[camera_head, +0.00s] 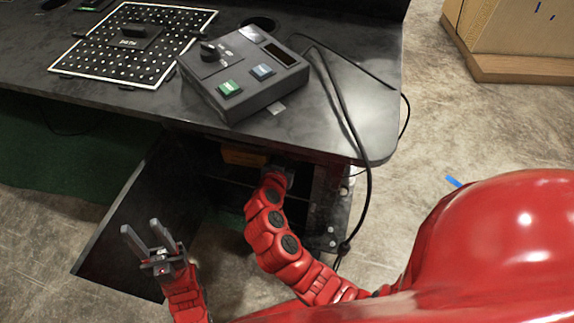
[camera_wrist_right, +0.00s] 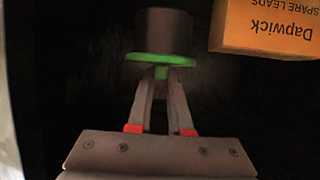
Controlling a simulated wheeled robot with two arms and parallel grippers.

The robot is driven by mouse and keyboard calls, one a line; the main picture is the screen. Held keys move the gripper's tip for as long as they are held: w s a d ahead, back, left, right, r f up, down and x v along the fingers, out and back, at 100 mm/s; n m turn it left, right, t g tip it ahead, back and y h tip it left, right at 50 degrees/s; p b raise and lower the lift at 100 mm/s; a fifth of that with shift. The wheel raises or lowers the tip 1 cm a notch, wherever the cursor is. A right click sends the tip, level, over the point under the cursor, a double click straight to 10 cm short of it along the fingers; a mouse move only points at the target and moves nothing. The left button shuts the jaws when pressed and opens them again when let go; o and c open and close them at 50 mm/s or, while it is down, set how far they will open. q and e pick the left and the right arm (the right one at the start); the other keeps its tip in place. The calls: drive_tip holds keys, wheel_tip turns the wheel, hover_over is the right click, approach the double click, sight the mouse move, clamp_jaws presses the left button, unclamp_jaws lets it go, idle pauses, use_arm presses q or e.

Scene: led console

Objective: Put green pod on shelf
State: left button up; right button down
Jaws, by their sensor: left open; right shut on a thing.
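My right gripper (camera_wrist_right: 160,88) is shut on the green pod (camera_wrist_right: 161,60), seen in the right wrist view. The pod has a green rim and stem and a dark round body (camera_wrist_right: 163,30). In the head view my right arm reaches into the dark compartment under the desk, and the pod is hidden there. The compartment's shelf surfaces are too dark to tell whether the pod touches one. My left gripper (camera_head: 141,226) is open and empty, in front of the open black cabinet door (camera_head: 115,238).
An orange box (camera_head: 243,156) marked Dapwick Spare Leads is in the compartment; it also shows close by, upper right in the wrist view (camera_wrist_right: 265,28). The desk edge (camera_head: 300,150) overhangs my right arm. On top are a console (camera_head: 255,98), a dotted board (camera_head: 165,65) and a hanging cable (camera_head: 345,125).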

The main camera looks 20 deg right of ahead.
wheel_tip(320, 180, down, 5)
drive_tip(key=shift+b, duration=0.75)
drive_tip(key=shift+w+d+f, duration=0.1)
drive_tip(key=shift+w+f, duration=0.05)
drive_tip(key=c, duration=0.8)
unclamp_jaws()
drive_tip(key=shift+c, duration=0.2)
